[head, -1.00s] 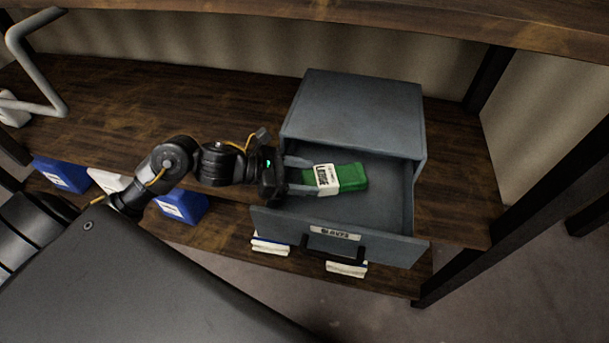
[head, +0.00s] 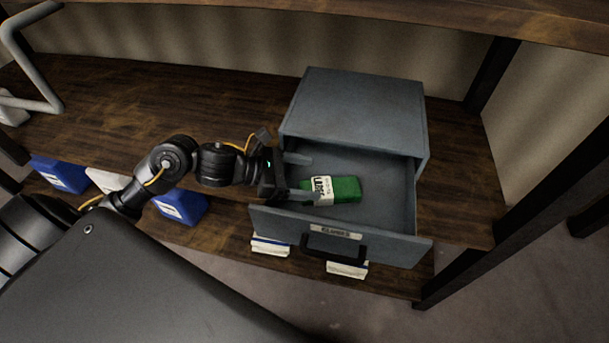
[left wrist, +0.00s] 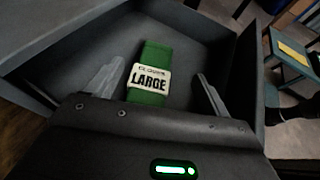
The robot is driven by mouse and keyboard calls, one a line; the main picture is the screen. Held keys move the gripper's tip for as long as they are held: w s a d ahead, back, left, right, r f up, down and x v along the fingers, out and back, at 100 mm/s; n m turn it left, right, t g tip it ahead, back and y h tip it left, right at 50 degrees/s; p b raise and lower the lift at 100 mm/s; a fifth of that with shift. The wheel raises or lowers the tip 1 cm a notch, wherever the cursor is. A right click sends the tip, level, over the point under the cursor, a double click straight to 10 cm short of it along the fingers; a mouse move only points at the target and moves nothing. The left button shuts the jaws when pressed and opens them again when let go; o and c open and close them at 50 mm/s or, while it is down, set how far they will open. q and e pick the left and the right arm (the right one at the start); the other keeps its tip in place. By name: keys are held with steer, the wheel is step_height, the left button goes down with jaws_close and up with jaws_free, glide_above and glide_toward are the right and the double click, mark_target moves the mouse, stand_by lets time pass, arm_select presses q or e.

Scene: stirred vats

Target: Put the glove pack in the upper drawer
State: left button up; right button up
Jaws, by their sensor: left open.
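The green glove pack (head: 345,189) with a white label lies inside the pulled-out drawer (head: 385,205) of the grey cabinet (head: 352,108). In the left wrist view the pack (left wrist: 153,70) shows the word LARGE and lies on the drawer floor between the spread fingers. My left gripper (head: 306,177) is open at the left side of the drawer, its fingers either side of the pack's near end. It also shows in the left wrist view (left wrist: 157,85), with a gap between each finger and the pack. My right gripper is not in view.
The drawer front has a label and a dark handle (head: 334,246). Blue boxes (head: 180,207) and white-topped packs (head: 347,269) sit on the lower shelf. A grey bent tube (head: 38,60) stands at the far left. The wooden shelf left of the cabinet is mostly clear.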

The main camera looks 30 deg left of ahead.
arm_select(q)
step_height(320, 180, up, 2)
steer(key=p, duration=0.2)
steer(key=shift+p, duration=0.4)
steer(key=b+v, duration=0.5)
steer(key=v, duration=0.6)
steer(key=shift+s+a+f, duration=0.2)
steer(key=shift+s+a, duration=0.05)
steer(key=shift+a, duration=0.2)
steer(key=shift+d, duration=0.1)
